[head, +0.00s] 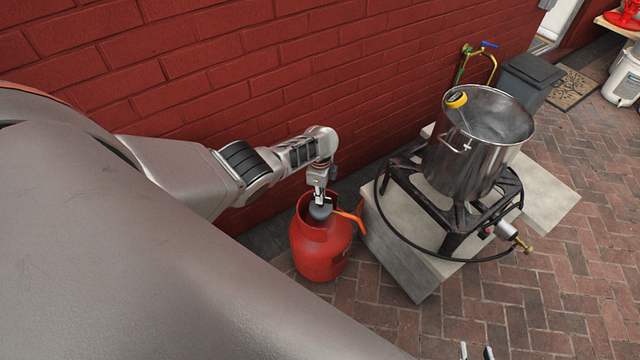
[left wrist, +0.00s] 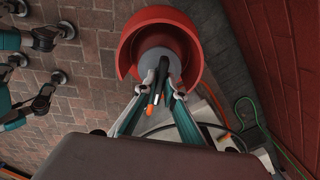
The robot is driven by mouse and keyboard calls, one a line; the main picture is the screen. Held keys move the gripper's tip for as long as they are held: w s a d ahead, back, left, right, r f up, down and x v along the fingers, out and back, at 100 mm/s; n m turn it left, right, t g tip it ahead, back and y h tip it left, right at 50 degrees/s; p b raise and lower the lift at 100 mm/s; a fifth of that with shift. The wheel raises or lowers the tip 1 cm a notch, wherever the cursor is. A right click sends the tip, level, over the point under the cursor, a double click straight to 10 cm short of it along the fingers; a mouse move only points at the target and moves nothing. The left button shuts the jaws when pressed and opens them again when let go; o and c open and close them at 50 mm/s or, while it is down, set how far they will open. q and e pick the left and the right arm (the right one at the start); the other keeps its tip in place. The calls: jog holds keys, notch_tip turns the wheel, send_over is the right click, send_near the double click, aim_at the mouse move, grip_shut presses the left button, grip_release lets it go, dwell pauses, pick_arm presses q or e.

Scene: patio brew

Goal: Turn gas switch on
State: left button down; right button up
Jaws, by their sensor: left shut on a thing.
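A red gas cylinder (head: 320,250) stands upright on the floor, between the brick wall and the concrete slabs. A grey regulator (head: 320,211) sits inside its collar, with an orange hose (head: 350,217) coming out to the right. My left gripper (head: 319,197) reaches down into the collar and is shut on the regulator's dark switch part. In the left wrist view, the fingertips (left wrist: 163,76) close in over the grey round regulator (left wrist: 160,58) inside the red collar (left wrist: 127,45); the switch is mostly hidden between them. My right gripper (head: 476,352) shows only its fingertips, apart, at the bottom edge.
A steel pot (head: 470,155) stands on a black burner stand (head: 455,215) on concrete slabs (head: 555,205) to the right, with a black hose looping round. The brick wall (head: 250,75) is close behind the cylinder. The brick floor (head: 540,310) in front is clear.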

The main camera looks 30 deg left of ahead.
pick_arm(q)
jog(key=shift+s+n, duration=0.1)
jog(key=shift+n, duration=0.2)
jog(key=c, duration=2.1)
grip_release()
jog(key=shift+c, duration=0.2)
jog(key=shift+r, duration=0.1)
jog(key=shift+d+r, duration=0.1)
jog(key=shift+r, duration=0.3)
notch_tip(320, 180, up, 11)
jog(key=shift+f, duration=0.1)
